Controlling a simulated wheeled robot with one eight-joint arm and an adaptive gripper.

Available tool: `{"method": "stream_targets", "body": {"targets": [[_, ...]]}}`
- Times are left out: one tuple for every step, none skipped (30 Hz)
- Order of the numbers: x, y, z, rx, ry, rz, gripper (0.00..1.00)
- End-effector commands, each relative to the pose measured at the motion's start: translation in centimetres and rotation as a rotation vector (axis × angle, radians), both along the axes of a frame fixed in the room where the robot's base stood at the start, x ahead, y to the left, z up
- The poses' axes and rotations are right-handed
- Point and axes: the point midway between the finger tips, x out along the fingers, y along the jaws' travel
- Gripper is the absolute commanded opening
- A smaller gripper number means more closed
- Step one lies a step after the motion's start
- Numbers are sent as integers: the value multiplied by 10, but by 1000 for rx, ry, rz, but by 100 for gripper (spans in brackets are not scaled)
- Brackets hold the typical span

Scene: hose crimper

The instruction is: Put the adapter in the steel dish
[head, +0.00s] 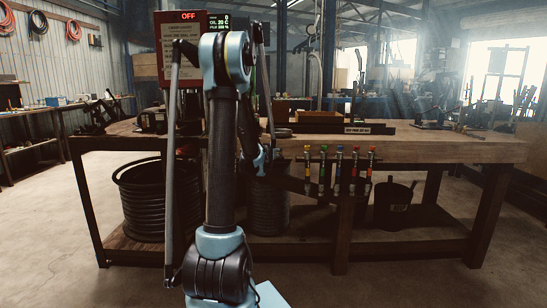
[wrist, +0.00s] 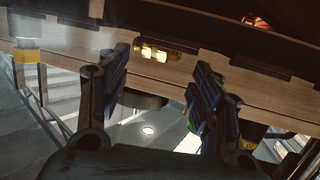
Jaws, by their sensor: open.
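A short brass-coloured fitting, which looks like the adapter (wrist: 155,53), shows in the wrist view against a wooden surface, beyond my fingertips and about midway between them. My gripper (wrist: 160,75) is open, with one dark finger at left and one at right and nothing between them. I cannot tell how far the fitting is from the fingertips. In the head view my own arm stands in front of the bench and hides most of the gripper area. I cannot make out the adapter there, and I cannot identify the steel dish for certain in either view.
The wooden workbench (head: 440,150) spans the head view. A red control box (head: 180,75) reading OFF stands at its left. Several colour-topped tools (head: 339,165) hang at the front edge. Coiled black hose (head: 145,200) and a dark bucket (head: 393,205) sit on the lower shelf.

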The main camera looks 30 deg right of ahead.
Motion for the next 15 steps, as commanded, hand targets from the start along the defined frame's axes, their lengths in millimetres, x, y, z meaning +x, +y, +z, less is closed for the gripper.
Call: {"method": "stream_targets", "body": {"targets": [[4,-5,-3,0,0,0,59],[7,-7,-4,0,0,0,59],[9,-10,-6,-1,1,0,59],[12,-12,-7,-1,1,0,59],[15,-15,-7,-1,1,0,59],[17,-17,-8,-1,1,-1,59],[19,-19,-9,-1,1,-1,59],[21,-20,-9,-1,1,-1,59],[22,-22,-10,-2,0,-1,59],[23,-23,-10,-2,0,-1,59],[24,-23,-10,-2,0,-1,59],[24,-24,-10,-2,0,-1,59],[24,-24,-10,-2,0,-1,59],[24,-24,-10,-2,0,-1,59],[24,-24,-10,-2,0,-1,59]]}}
